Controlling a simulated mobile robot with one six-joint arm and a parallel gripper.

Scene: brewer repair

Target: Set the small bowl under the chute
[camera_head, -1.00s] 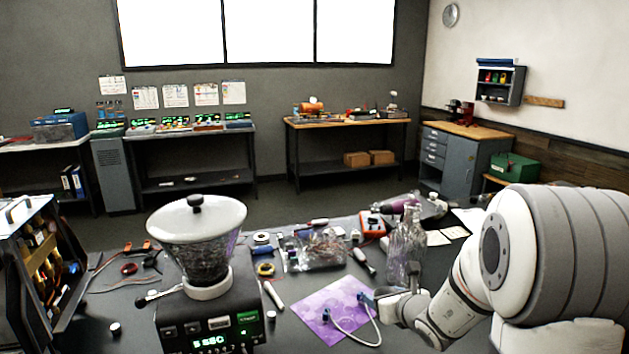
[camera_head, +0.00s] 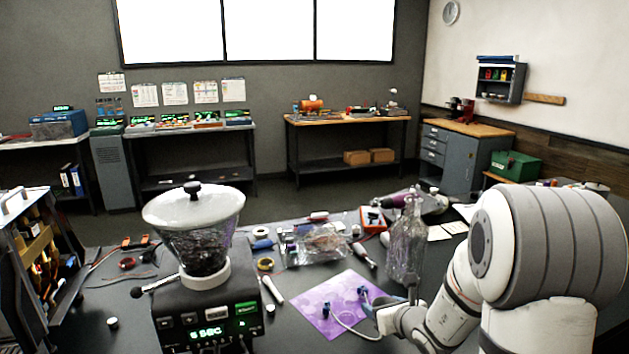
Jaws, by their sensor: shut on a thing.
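My gripper (camera_head: 408,298) is low at the right of the bench, at the right edge of the purple mat and in front of the clear glass bottles. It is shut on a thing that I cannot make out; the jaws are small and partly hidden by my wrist. I cannot pick out the small bowl. A brewer or grinder with a clear hopper and white lid (camera_head: 196,235) stands left of the middle, with a lit green display (camera_head: 208,333). I see no chute; the lower front of this machine is outside the picture.
Clear glass bottles (camera_head: 405,240) stand close behind my gripper. An open case (camera_head: 30,260) stands at the far left.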

